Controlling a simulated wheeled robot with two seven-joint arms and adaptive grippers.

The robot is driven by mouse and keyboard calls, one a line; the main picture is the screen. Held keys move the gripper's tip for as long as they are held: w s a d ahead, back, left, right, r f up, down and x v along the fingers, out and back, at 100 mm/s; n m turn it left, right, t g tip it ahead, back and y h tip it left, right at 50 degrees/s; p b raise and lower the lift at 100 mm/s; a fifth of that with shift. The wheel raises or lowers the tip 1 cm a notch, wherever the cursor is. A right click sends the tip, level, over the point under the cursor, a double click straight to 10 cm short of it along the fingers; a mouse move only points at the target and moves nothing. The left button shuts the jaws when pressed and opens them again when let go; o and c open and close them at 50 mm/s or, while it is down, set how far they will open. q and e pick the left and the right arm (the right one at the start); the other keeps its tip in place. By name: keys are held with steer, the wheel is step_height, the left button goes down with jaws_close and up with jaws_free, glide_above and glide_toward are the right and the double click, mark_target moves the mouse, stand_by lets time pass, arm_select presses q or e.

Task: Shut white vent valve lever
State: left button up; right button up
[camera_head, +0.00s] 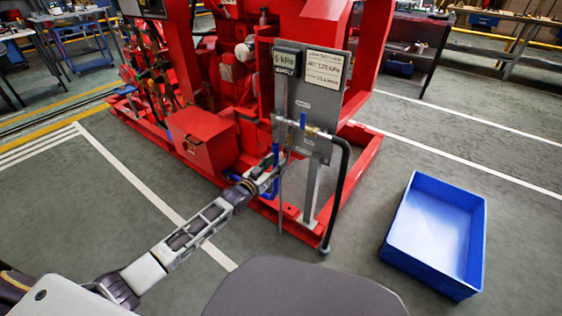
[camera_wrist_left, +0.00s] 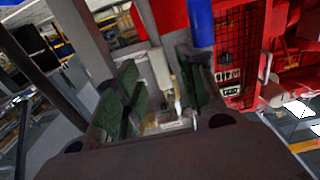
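The white vent valve lever (camera_wrist_left: 160,72) shows in the left wrist view as a pale upright bar between the green-padded fingers of my left gripper (camera_wrist_left: 158,100). The fingers stand apart on either side of it, and I see no clear grip on it. In the head view my left gripper (camera_head: 274,168) is at the lower left of the grey gauge panel (camera_head: 323,105), just below the pipework. The white lever is too small and partly hidden to make out there. My right gripper is not in view.
A blue lever (camera_head: 303,119) sits on the pipe across the panel; a blue part (camera_wrist_left: 200,22) is close beyond my fingers. A black hose (camera_head: 343,190) hangs at the panel's right. A blue crate (camera_head: 397,262) stands on the floor at right.

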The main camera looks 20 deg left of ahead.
mark_target(280, 159)
arm_select(q)
steer(key=shift+b+x, duration=0.7)
steer(key=shift+x, duration=1.25)
steer(key=shift+c, duration=0.5)
jaws_close()
